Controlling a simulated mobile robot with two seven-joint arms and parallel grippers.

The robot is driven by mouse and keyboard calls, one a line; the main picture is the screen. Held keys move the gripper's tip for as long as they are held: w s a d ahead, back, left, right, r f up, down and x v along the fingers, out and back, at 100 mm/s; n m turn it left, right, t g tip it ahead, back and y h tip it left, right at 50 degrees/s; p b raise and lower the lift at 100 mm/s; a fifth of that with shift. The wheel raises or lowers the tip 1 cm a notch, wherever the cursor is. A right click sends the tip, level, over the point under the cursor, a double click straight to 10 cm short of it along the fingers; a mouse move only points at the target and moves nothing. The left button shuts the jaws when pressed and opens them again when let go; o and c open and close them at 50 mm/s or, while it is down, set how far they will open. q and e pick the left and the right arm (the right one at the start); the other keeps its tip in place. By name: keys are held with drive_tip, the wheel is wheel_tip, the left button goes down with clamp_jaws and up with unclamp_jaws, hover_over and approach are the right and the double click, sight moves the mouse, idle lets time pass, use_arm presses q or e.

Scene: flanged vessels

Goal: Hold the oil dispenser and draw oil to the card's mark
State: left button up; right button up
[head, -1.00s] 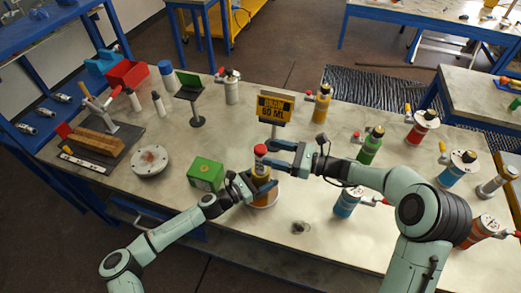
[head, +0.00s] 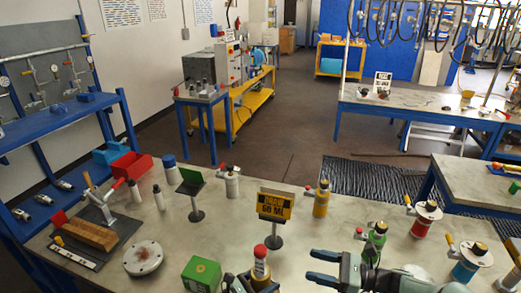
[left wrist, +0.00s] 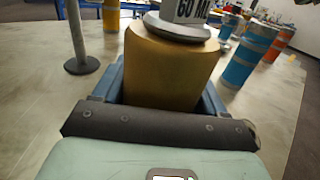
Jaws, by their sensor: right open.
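The oil dispenser (head: 260,268) has an amber body, a pale marked part above it and a red knob on top. In the left wrist view its amber body (left wrist: 170,70) stands between my left gripper's blue fingers, which close on both sides. A pale part with dark lettering, partly cut off, that looks like "60 ML" rises above its grey collar. My left gripper (head: 245,283) is cut off by the bottom of the head view. The yellow card (head: 274,205) on a stand reads "DRAW 60 ML". My right gripper (head: 312,266) is open and empty, right of the knob, apart from it.
A green box (head: 201,273) stands left of the dispenser. A round flange (head: 143,257), a green plate on a stand (head: 190,180) and a red bin (head: 131,165) are further left. Yellow (head: 321,200), green (head: 375,238), red (head: 425,218) and blue (head: 468,262) vessels stand on the right.

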use_arm(q)
drive_tip(key=o, duration=0.4)
drive_tip(key=shift+o, duration=0.2)
